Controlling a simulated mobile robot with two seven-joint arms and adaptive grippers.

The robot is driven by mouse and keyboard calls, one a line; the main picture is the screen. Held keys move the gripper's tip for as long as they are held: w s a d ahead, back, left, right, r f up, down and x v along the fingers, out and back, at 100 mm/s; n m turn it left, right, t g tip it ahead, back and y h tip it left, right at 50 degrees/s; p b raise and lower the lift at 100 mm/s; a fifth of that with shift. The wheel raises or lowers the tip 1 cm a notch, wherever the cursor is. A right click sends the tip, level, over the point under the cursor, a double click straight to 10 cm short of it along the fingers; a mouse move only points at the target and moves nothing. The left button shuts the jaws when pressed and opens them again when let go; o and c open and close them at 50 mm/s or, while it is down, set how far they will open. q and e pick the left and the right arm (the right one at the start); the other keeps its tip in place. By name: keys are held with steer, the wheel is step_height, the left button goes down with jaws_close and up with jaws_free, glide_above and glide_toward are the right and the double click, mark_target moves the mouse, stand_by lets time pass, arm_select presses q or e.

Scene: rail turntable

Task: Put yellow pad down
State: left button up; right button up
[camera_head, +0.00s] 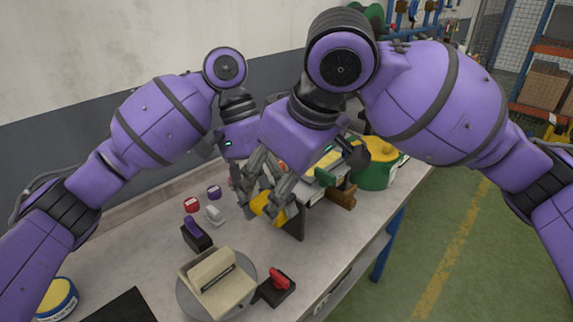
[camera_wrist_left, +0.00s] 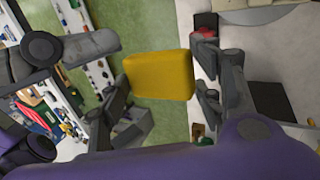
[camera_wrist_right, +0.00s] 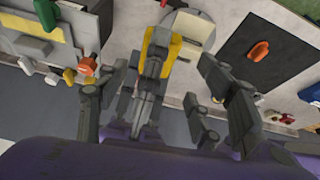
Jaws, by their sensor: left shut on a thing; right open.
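The yellow pad (camera_head: 268,206) is above the workbench near the middle of the head view. My left gripper is shut on it; the pad shows between its fingers in the left wrist view (camera_wrist_left: 158,75), and as a yellow strip in the right wrist view (camera_wrist_right: 160,50). Contact cannot be told.
A round turntable (camera_head: 184,296) with a beige device (camera_head: 215,278) is in front on the workbench (camera_head: 140,248). A red-handled switch (camera_head: 278,282) and a purple-topped block (camera_head: 196,232) stand nearby. A green container with a yellow top (camera_head: 378,165) is behind right.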

mark_target(257, 204)
steer(key=x, duration=0.5)
steer(key=shift+w+a+f, duration=0.1)
steer(key=shift+w+f, duration=0.05)
steer(key=shift+f, duration=0.15)
steer(key=shift+c, duration=0.4)
steer(key=c, duration=1.1)
arm_select(q)
steer(key=o, duration=1.6)
arm_select(e)
steer(key=shift+c, duration=0.2)
